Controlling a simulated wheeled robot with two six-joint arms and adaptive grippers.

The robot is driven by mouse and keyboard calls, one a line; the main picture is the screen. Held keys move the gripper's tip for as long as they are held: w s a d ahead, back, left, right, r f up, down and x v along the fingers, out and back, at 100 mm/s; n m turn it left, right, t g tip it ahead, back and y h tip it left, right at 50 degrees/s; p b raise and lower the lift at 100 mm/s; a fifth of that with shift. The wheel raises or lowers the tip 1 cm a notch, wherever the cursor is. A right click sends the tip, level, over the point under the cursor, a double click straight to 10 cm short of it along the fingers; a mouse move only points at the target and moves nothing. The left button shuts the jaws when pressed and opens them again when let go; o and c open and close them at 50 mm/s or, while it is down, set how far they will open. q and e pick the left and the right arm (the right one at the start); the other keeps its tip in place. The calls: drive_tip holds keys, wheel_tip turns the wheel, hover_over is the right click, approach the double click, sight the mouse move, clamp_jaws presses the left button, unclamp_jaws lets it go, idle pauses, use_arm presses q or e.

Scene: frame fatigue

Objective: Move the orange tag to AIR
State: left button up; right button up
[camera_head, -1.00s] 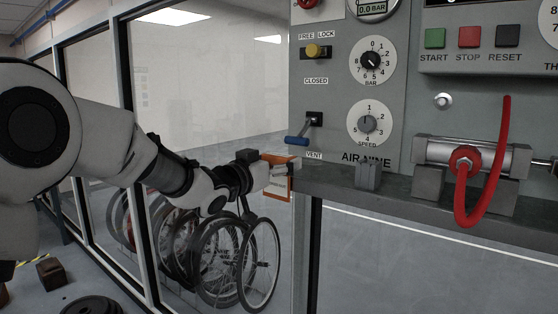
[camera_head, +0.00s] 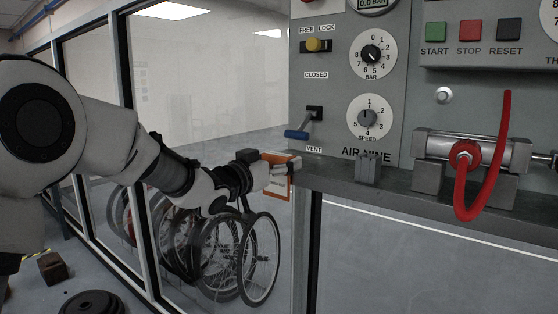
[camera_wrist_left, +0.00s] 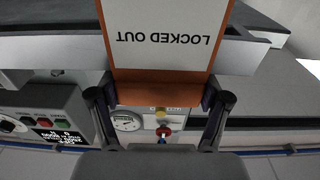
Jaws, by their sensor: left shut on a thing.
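The orange tag (camera_head: 279,190) has an orange border and a white face. In the left wrist view it (camera_wrist_left: 158,88) reads "LOCKED OUT" upside down. My left gripper (camera_head: 284,167) is shut on the tag near the left end of the grey bench ledge. In the left wrist view my gripper's fingers (camera_wrist_left: 158,97) are at the two sides of the tag's orange end. My right gripper is not in view.
A blue-handled lever (camera_head: 298,134) sticks out of the panel just above my gripper, with a yellow knob (camera_head: 314,45) higher up. A cylinder with a red hose (camera_head: 464,190) stands to the right on the ledge (camera_head: 335,181).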

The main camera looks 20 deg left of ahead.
use_arm(q)
drive_tip(key=shift+f, duration=0.25)
drive_tip(key=o, duration=1.1)
drive_tip(key=shift+w+f, duration=0.1)
drive_tip(key=shift+f, duration=0.05)
drive_tip(key=shift+f, duration=0.1)
